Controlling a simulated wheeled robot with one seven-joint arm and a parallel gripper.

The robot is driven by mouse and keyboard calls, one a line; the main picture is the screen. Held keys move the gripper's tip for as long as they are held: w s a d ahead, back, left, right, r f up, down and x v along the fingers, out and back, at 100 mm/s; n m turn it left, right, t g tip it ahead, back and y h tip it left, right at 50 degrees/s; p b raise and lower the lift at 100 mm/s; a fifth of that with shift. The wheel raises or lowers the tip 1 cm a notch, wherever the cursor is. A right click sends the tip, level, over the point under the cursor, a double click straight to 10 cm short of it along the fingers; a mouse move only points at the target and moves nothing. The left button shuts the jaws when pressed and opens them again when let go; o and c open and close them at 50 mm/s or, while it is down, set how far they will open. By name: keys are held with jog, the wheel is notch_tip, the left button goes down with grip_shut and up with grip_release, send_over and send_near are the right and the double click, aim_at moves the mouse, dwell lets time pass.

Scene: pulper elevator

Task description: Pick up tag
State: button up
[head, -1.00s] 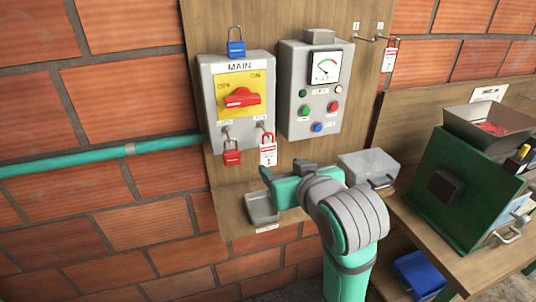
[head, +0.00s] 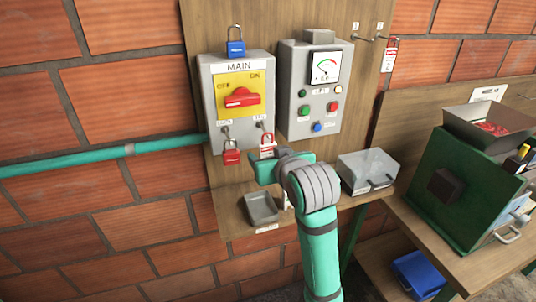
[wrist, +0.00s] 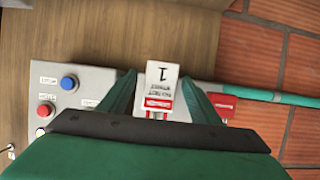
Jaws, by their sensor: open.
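A white tag with a red band and the number 1 (head: 267,151) hangs under the right side of the grey MAIN switch box (head: 213,95). My gripper (head: 262,167) is in front of it and hides the tag's lower part in the head view. In the wrist view the tag (wrist: 162,75) shows between the two open green fingers of my gripper (wrist: 161,92). The fingers stand on either side of it, apart; I cannot tell how deep the tag lies between them. A second tag (head: 389,57) hangs from a hook at the upper right.
A red padlock (head: 231,157) hangs left of the tag, and a blue padlock (head: 235,47) is on top of the box. A meter panel (head: 293,110) is close on the right. Below are a grey tray (head: 262,207) and a clear-lidded box (head: 366,172).

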jog(key=shift+w+a, duration=0.1)
jog(key=shift+a, duration=0.05)
jog(key=c, duration=1.1)
